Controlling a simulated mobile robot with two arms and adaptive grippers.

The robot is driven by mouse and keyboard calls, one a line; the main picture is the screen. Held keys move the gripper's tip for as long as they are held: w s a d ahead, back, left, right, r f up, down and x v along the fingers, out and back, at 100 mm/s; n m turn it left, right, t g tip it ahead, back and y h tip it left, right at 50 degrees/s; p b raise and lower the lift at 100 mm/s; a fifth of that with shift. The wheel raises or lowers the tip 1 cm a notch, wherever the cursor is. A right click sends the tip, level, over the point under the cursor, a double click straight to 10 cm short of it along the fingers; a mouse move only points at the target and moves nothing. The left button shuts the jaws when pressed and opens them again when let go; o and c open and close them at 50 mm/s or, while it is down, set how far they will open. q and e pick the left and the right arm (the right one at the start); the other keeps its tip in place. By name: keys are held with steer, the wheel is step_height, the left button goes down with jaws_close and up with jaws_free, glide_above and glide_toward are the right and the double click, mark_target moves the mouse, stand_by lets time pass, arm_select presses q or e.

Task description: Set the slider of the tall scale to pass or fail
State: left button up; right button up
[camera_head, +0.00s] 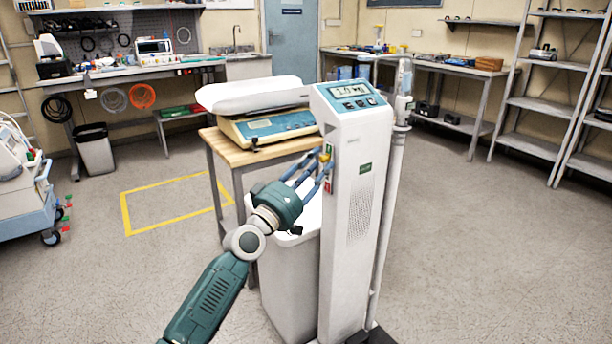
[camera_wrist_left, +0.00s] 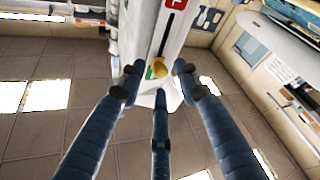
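The tall scale (camera_head: 356,205) is a white column with a teal display panel that reads about 1.0 kg. On its left side face is an upright slider strip with a green label (camera_head: 330,149) at the top and a red label (camera_head: 328,186) below. The yellow slider knob (camera_wrist_left: 159,68) is at the green end of the dark slot in the left wrist view, where the red label (camera_wrist_left: 175,3) appears at the top. My left gripper (camera_head: 322,167) has its three fingers spread around the knob; no firm grip shows, and contact is unclear. My right gripper is out of view.
A wooden-topped table (camera_head: 236,151) with a flat scale (camera_head: 265,127) and a white padded tray stands behind. A white bin (camera_head: 290,285) is beside the column. A pole (camera_head: 390,215) stands close on its right. Open floor lies to the right.

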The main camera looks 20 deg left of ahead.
arm_select(q)
steer(key=v, duration=1.1)
steer(key=shift+s, duration=0.2)
